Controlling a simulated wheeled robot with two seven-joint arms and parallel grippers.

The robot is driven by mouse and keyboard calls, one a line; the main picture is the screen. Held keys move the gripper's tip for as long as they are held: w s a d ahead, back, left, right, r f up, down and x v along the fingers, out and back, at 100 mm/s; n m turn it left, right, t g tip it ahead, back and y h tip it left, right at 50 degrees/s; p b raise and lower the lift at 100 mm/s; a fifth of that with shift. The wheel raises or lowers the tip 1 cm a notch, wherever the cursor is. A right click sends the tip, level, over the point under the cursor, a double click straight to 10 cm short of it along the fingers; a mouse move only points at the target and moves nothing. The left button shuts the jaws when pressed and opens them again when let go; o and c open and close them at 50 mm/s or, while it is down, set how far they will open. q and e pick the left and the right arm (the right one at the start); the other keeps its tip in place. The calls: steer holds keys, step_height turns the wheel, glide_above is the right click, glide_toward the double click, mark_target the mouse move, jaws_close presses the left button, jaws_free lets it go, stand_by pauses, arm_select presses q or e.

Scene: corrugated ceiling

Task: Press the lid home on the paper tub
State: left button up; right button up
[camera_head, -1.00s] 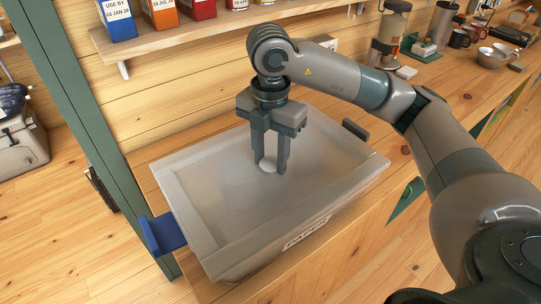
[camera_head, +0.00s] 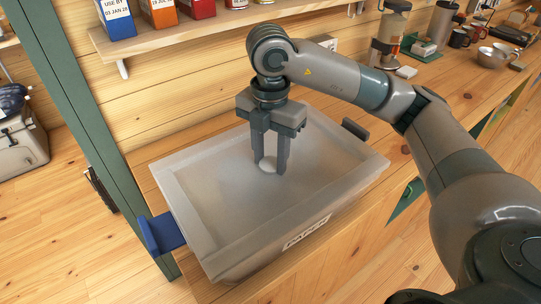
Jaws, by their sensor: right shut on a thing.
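The paper tub (camera_head: 265,262) is a pale, translucent box with a label on its front wall, standing on the wooden counter. Its grey translucent lid (camera_head: 215,205) lies over the top; whether its edges are fully seated I cannot tell. A blue clip (camera_head: 163,233) sticks out at the left end and a dark clip (camera_head: 355,130) at the right end. My right gripper (camera_head: 270,168) points straight down at the lid's middle, its fingers shut on a small round white knob (camera_head: 268,166). My left gripper is not in view.
A shelf (camera_head: 190,38) with boxes and tins runs above the back of the counter. A green post (camera_head: 85,130) stands left of the tub. Jars, mugs and bowls (camera_head: 497,55) stand at the far right. The counter right of the tub is partly covered by my arm.

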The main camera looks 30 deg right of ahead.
steer(key=shift+f, duration=0.1)
steer(key=shift+d+f+b, duration=0.3)
steer(key=shift+f+b, duration=0.15)
steer(key=shift+b, duration=0.1)
steer(key=o, duration=1.9)
steer(key=shift+s+d, duration=0.1)
steer(key=shift+c, duration=0.2)
steer(key=shift+r, duration=0.15)
steer(key=shift+a+r+p, duration=0.3)
steer(key=shift+r+p, duration=0.2)
steer(key=shift+r, duration=0.1)
steer(key=shift+a+r+p, duration=0.25)
steer(key=shift+r+p, duration=0.2)
steer(key=shift+r, duration=0.1)
steer(key=shift+d+r+p, duration=0.15)
steer(key=shift+r+p, duration=0.4)
steer(key=shift+r, duration=0.2)
steer(key=shift+r+p, duration=1.3)
steer(key=shift+r, duration=0.5)
steer(key=shift+c, duration=0.3)
